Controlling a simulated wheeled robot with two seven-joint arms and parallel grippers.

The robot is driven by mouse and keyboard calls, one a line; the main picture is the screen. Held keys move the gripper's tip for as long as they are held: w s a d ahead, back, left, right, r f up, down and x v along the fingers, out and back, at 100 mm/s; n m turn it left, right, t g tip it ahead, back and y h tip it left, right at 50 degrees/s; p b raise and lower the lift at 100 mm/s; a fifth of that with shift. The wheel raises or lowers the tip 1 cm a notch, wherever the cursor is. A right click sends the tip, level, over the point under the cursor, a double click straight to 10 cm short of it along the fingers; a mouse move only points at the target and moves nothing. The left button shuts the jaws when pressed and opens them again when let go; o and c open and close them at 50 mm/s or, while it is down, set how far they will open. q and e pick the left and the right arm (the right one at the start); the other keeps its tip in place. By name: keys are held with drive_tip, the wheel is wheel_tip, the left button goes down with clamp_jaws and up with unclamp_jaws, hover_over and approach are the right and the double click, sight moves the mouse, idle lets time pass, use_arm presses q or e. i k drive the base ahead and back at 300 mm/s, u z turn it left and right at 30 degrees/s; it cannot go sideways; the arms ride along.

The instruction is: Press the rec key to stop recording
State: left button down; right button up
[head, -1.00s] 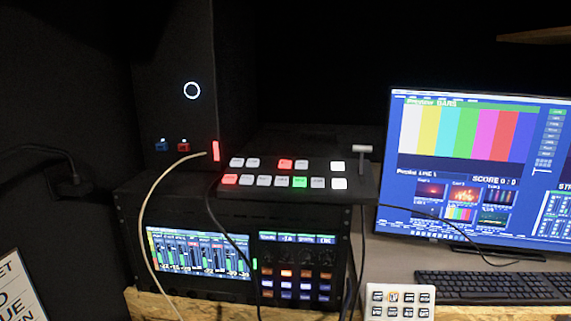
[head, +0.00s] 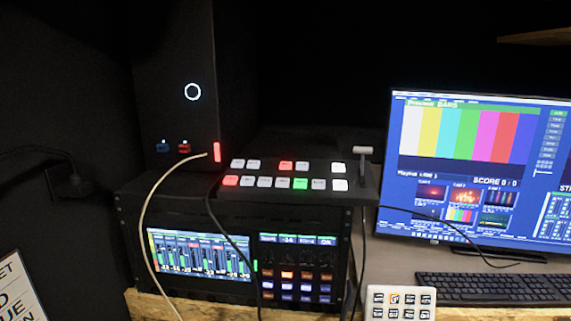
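Neither of my grippers is in view. A white keypad (head: 401,302) with several small dark keys lies at the bottom right of the head view, in front of the keyboard. A black switcher panel (head: 292,181) sits on top of the rack unit, with white, red and green lit keys. The key labels on both panels are too small to read, so I cannot tell which one is the rec key.
The rack unit (head: 200,210) with meter screens stands at the left middle. A dark tower (head: 175,60) stands behind it, with a pale cable hanging in front. A monitor (head: 480,165) showing colour bars and a black keyboard (head: 495,286) are at the right.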

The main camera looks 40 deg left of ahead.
sight(284, 165)
drive_tip(key=u, duration=2.05)
drive_tip(key=k, duration=1.1)
drive_tip(key=z, duration=1.55)
drive_tip(key=i, duration=0.5)
drive_tip(key=z, duration=0.05)
